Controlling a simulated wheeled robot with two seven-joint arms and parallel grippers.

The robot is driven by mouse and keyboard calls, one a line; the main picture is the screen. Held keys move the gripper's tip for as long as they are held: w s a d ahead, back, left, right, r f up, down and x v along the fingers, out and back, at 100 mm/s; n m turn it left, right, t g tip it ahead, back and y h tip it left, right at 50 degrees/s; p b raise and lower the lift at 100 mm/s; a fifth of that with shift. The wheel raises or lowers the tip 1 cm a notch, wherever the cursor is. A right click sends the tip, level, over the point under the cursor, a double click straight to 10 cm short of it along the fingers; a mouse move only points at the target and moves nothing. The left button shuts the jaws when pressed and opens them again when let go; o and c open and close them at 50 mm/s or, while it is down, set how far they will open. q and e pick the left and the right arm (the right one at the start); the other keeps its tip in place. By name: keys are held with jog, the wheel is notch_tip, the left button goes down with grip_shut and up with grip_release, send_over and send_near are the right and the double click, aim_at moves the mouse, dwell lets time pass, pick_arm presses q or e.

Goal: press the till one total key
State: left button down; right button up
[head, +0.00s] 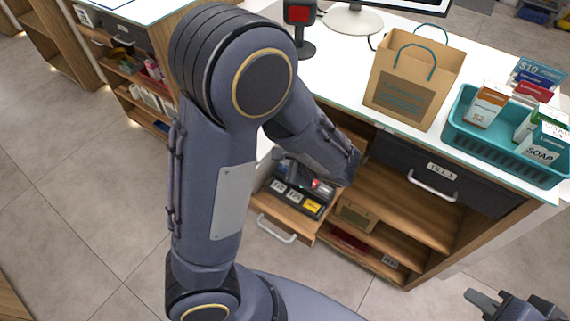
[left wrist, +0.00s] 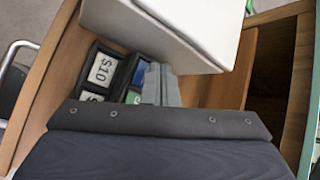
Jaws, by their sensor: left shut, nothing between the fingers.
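An open wooden drawer (head: 263,205) at the counter's left end holds a black tray (head: 287,203) with white and yellow labels. In the left wrist view, the tray (left wrist: 121,75) shows a "$10" label and a blue patch. My left arm bends down over the drawer, and its fingertips are hidden in the head view. In the left wrist view my left gripper (left wrist: 160,84) is shut and empty, by the tray's right side. I cannot pick out a total key. My right gripper (head: 483,303) is at the lower right, away from the counter, partly cut off.
A paper bag (head: 414,80), a teal basket (head: 457,133) of boxes, a monitor (head: 352,20) and a red-screened reader (head: 299,28) stand on the counter. A dark drawer front (head: 388,148) carries a "TILL" label. A pale block (left wrist: 165,32) overhangs the tray closely. Floor in front is clear.

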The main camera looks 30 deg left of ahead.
pick_arm(q)
notch_tip(320, 180, up, 5)
jog(key=p, duration=0.4)
dwell(0.3)
dwell(0.6)
